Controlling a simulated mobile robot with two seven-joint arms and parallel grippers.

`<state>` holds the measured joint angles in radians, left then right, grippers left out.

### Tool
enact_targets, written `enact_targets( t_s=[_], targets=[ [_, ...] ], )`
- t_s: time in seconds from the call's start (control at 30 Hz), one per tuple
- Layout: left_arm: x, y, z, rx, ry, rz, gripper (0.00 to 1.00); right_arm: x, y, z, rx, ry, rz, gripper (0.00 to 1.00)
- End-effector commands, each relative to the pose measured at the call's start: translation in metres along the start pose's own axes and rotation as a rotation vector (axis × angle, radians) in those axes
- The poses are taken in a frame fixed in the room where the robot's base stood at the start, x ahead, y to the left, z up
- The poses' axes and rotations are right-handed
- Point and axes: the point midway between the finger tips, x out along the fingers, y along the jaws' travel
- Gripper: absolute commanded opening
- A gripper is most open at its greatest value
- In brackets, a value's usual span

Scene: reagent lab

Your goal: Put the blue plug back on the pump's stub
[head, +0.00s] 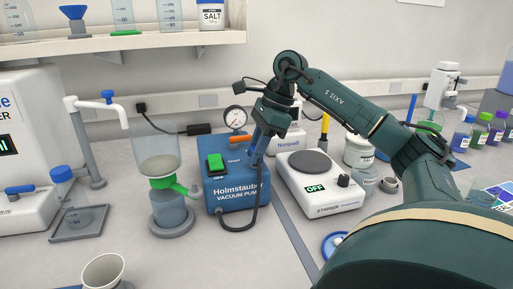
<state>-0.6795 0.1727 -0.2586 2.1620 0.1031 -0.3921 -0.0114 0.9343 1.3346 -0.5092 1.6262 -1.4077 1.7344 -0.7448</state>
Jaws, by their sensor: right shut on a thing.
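The blue vacuum pump (236,190) stands mid-bench, with a green switch, a round gauge (235,118) on top and an orange piece (240,138) at its upper edge. My right gripper (261,143) points down at the pump's upper right corner. It is shut on the blue plug (256,155), which is mostly hidden by the fingers and blends with the pump. A black hose (258,200) hangs below the plug and loops to the pump's lower front. The stub cannot be made out clearly, nor whether the plug touches it. My left gripper is out of view.
A stirrer hotplate (318,200) stands close right of the pump. A filter flask with a glass funnel (158,160) stands close left. A beaker (103,271) is at front left. A shelf (130,41) overhangs the back left. Bottles (480,132) stand at far right.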

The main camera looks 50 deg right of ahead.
Motion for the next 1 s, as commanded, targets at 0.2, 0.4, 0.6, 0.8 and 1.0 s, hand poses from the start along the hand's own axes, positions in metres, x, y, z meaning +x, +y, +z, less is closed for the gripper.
enact_targets(
  t_s=[0.2,0.4,0.6,0.8,1.0],
  targets=[
    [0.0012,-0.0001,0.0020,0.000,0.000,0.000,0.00,0.0041,-0.0001,-0.0017,0.000,0.000,-0.001,0.07],
    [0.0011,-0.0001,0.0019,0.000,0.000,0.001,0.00,0.0043,-0.0001,-0.0017,0.000,-0.001,-0.001,0.07],
    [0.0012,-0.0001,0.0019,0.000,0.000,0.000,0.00,0.0043,-0.0001,-0.0017,0.000,0.000,-0.001,0.34],
    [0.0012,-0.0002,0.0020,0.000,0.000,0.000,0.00,0.0043,0.0000,-0.0017,0.000,0.000,-0.001,0.49],
    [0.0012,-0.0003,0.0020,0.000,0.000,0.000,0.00,0.0044,0.0000,-0.0018,0.000,0.000,0.000,0.49]
  ],
)
